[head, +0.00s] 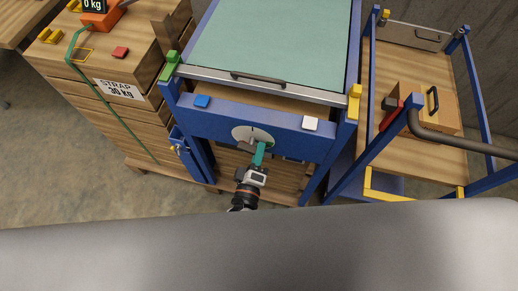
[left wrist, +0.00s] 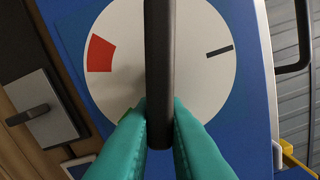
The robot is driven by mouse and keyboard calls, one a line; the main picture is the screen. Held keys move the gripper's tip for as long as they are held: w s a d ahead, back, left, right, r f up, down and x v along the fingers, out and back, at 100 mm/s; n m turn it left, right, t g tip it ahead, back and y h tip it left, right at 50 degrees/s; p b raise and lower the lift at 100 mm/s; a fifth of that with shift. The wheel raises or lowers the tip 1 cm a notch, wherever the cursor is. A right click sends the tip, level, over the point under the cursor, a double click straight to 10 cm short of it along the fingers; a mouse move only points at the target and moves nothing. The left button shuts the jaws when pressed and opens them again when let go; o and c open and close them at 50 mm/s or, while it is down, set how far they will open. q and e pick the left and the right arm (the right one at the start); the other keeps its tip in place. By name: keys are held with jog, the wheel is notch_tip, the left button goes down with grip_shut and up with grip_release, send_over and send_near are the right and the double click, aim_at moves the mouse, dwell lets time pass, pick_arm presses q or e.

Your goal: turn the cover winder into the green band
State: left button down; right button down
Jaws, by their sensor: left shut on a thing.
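The cover winder (left wrist: 158,60) is a dark bar standing out from a white dial (left wrist: 205,80) in the left wrist view. My left gripper (left wrist: 158,112) has its teal fingers shut on both sides of the bar. The dial has a red band (left wrist: 100,54) at the left and a black mark (left wrist: 219,51) at the right. My right gripper is not in view.
A green-grey cover (head: 275,45) with a dark handle lies above the blue panel (head: 210,120). A wooden stack with a strap label (head: 121,90) stands at the left. A blue-framed cart (head: 390,150) with a wooden box (head: 440,105) stands at the right.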

pick_arm(q)
jog(key=shift+w+a+f+m, duration=0.1)
jog(key=shift+f+m, duration=0.1)
jog(key=shift+m, duration=0.8)
jog(key=c, duration=1.5)
grip_release()
jog(key=shift+o, duration=0.2)
jog(key=v, duration=1.2)
